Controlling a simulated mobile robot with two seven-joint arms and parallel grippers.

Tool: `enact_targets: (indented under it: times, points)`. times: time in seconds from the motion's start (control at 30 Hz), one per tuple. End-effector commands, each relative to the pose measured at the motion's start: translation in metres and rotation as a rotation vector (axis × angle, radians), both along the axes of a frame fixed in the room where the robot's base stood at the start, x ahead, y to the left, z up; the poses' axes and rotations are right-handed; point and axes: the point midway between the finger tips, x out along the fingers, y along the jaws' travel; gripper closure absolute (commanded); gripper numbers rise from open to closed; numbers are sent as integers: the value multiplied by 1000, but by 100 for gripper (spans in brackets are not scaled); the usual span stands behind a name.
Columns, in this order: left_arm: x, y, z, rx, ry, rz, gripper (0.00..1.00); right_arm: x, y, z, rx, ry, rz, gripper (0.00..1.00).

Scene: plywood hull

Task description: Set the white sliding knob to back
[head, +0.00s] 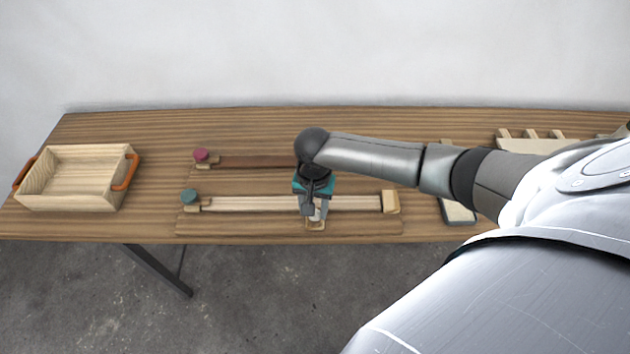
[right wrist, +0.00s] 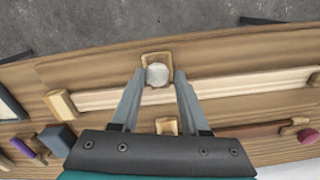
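The white knob (right wrist: 157,75) is a round pale cap on a small wooden carrier (right wrist: 157,59), at the front-edge side of a long pale rail (right wrist: 235,88). In the head view the carrier (head: 316,227) shows just below my gripper, at the near side of the pale rail (head: 250,203). My right gripper (right wrist: 159,72) is open, with one finger on each side of the knob. A small gap shows between each finger and the knob. In the head view the right gripper (head: 314,212) covers most of the knob. My left gripper is not in view.
A teal knob (head: 190,194) and a red knob (head: 201,155) sit at the left ends of the pale and dark rails. A wooden tray with orange handles (head: 88,202) stands at the left. A wooden end block (head: 391,202) closes the pale rail's right end.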

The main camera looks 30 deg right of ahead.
Motion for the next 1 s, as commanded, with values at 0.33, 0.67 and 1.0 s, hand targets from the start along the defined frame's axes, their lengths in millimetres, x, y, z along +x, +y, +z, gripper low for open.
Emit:
enact_targets:
  times: [0.33,0.67,1.0]
  points:
    - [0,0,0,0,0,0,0,-1,-2,-1,-5,3,-3,34]
    - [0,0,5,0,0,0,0,-1,-2,22,-5,2,-2,34]
    - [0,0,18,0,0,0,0,-1,-2,102,-4,0,-1,34]
